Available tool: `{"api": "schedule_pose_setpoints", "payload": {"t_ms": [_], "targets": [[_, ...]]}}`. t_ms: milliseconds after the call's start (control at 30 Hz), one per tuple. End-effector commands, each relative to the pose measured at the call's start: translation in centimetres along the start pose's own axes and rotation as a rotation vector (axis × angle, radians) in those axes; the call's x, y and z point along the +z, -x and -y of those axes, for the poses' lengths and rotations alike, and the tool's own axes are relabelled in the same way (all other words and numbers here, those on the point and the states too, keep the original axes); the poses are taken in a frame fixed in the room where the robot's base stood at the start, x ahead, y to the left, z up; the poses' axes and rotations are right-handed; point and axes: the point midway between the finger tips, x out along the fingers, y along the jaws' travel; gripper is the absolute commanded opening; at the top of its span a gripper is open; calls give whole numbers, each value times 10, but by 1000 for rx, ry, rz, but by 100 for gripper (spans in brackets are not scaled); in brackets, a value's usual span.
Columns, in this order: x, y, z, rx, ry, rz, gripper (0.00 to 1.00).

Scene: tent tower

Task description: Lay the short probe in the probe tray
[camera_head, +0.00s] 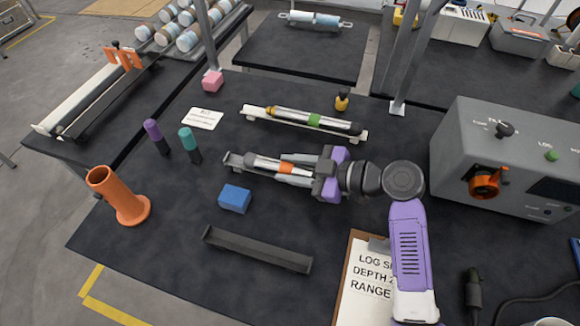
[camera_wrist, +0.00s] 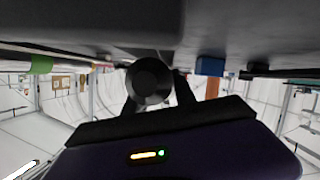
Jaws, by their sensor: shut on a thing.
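The orange-banded probe (camera_head: 264,163), silver with a dark end, lies level between the fingers of my gripper (camera_head: 290,170), which is shut on it. In the wrist view its round dark end (camera_wrist: 148,82) sits between the fingers. A small grey support (camera_head: 232,160) shows at the probe's left end; I cannot tell whether they touch. A long dark open tray (camera_head: 257,252) lies empty nearer the front. A longer green-banded probe (camera_head: 300,117) rests in a pale cradle (camera_head: 247,112) behind my gripper. No label names the probe tray.
A blue block (camera_head: 235,198) lies between my gripper and the dark tray. An orange tube stand (camera_head: 118,198), a purple marker (camera_head: 156,137) and a teal marker (camera_head: 189,145) stand at left. A clipboard (camera_head: 364,280) and a grey control box (camera_head: 508,150) are at right.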

Motion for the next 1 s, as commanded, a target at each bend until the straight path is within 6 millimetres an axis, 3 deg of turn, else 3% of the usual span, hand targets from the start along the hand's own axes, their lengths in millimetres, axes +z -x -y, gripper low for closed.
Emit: {"api": "schedule_pose_setpoints", "payload": {"t_ms": [400,433,567,867,1000], "targets": [[2,-1,0,1,1,-1,0],[2,-1,0,1,1,-1,34],[2,-1,0,1,1,-1,57],[3,0,1,0,-1,1,57],[4,11,1,2,-1,0,57]]}}
